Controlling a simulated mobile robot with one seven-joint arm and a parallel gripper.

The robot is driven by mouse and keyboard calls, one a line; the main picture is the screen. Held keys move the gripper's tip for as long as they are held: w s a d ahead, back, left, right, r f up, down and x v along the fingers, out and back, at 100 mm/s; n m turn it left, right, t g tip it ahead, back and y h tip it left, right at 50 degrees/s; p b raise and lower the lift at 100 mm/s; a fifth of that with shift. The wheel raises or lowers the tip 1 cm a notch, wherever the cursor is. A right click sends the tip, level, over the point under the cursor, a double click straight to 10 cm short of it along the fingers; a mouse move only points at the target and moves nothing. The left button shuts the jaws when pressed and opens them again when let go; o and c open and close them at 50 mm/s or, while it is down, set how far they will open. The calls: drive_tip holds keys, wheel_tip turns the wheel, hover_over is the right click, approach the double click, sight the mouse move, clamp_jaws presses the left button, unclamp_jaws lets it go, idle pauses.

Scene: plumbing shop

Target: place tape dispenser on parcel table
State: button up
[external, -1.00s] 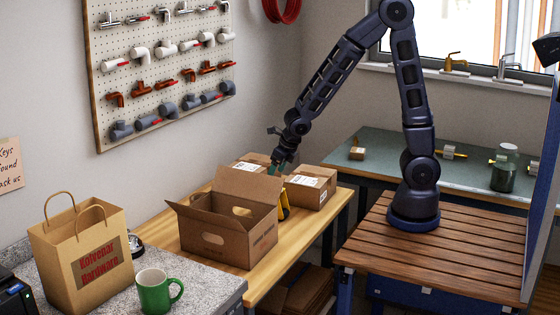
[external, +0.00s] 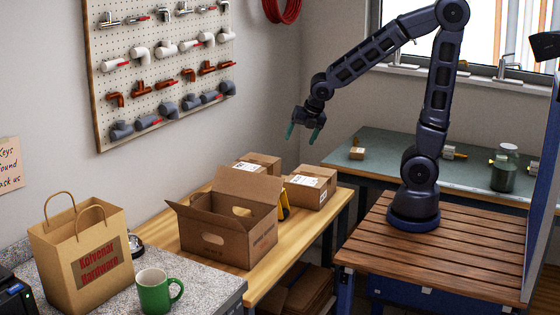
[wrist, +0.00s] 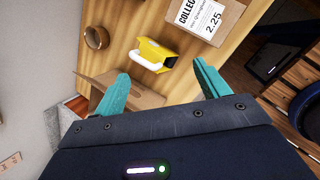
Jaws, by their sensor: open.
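The yellow tape dispenser (wrist: 155,54) with a white roll or handle lies on the wooden parcel table (wrist: 128,20) in the wrist view, apart from my fingers. In the external view only a yellow sliver of the dispenser (external: 284,207) shows behind the open cardboard box (external: 222,225) on the parcel table (external: 262,283). My gripper (external: 303,133) is raised in the air above the back of the table, its teal fingers apart and empty. In the wrist view the gripper (wrist: 160,88) also shows open, with nothing between the fingers.
Closed parcels (external: 310,187) stand at the table's back, one with a white label (wrist: 205,20). A brown tape roll (wrist: 97,37) lies near the dispenser. A paper bag (external: 82,245) and green mug (external: 155,291) stand on the granite counter at front left.

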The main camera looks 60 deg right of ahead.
drive_tip(key=s+d+r+m, duration=0.4)
drive_tip(key=s+m, duration=0.5)
drive_tip(key=m, duration=0.3)
drive_tip(key=s+d+r+m, duration=0.4)
drive_tip(key=s+r+m, duration=0.2)
drive_tip(key=s+m, duration=0.3)
drive_tip(key=m, duration=0.4)
drive_tip(key=shift+s+r+m, duration=0.2)
drive_tip(key=shift+r+m, duration=0.1)
drive_tip(key=shift+r, duration=0.05)
